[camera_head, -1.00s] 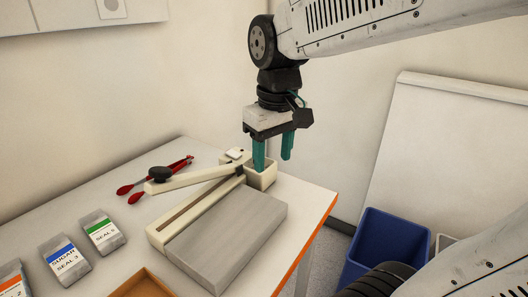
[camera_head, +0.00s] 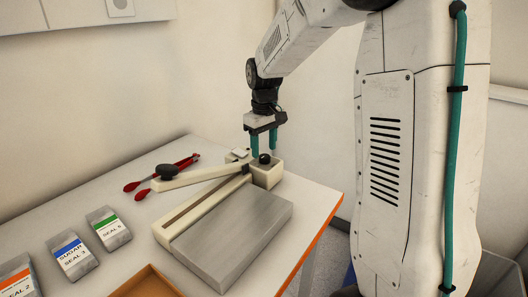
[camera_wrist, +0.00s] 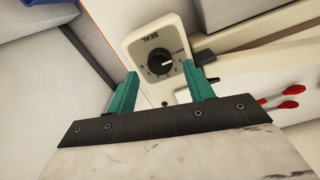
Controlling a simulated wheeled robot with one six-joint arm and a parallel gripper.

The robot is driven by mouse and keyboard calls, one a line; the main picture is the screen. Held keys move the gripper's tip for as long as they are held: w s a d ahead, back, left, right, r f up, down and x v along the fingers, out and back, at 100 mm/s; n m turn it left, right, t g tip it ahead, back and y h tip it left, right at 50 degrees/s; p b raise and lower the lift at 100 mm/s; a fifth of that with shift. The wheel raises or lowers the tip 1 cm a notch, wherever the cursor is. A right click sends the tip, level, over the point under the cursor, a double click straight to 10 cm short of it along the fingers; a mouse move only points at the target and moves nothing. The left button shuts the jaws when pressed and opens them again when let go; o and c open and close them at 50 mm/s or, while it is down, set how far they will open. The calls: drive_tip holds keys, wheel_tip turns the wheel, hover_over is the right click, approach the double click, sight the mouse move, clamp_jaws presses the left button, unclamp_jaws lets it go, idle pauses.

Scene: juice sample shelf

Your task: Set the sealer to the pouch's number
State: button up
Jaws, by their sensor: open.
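The sealer (camera_head: 184,216) stands on the table with its long lever arm (camera_head: 205,175) raised at a slant. Its cream control box (camera_head: 267,176) is at the back right end, with a round black dial knob (camera_head: 264,159) on top. In the wrist view the black dial (camera_wrist: 160,62) has a white pointer mark aimed to the right of the picture; the word SEAL is beside it, and the small numbers are hard to read.
Pouches lie at the left: orange SEAL 2 (camera_head: 16,279), blue SUGAR SEAL 3 (camera_head: 72,257) and a green one (camera_head: 109,230), perhaps SEAL 6. Red tongs (camera_head: 162,174) lie behind the lever. A brown tray (camera_head: 147,283) is at the front. A wall is close behind the sealer.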

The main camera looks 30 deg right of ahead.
drive_tip(key=shift+f, duration=1.15)
drive_tip(key=shift+c, duration=0.3)
drive_tip(key=c, duration=0.9)
drive_tip(key=shift+m, duration=0.3)
drive_tip(key=m, duration=0.5)
drive_tip(key=shift+m, duration=0.3)
drive_tip(key=m, duration=0.5)
drive_tip(key=shift+d, duration=0.15)
drive_tip(key=shift+m, duration=0.4)
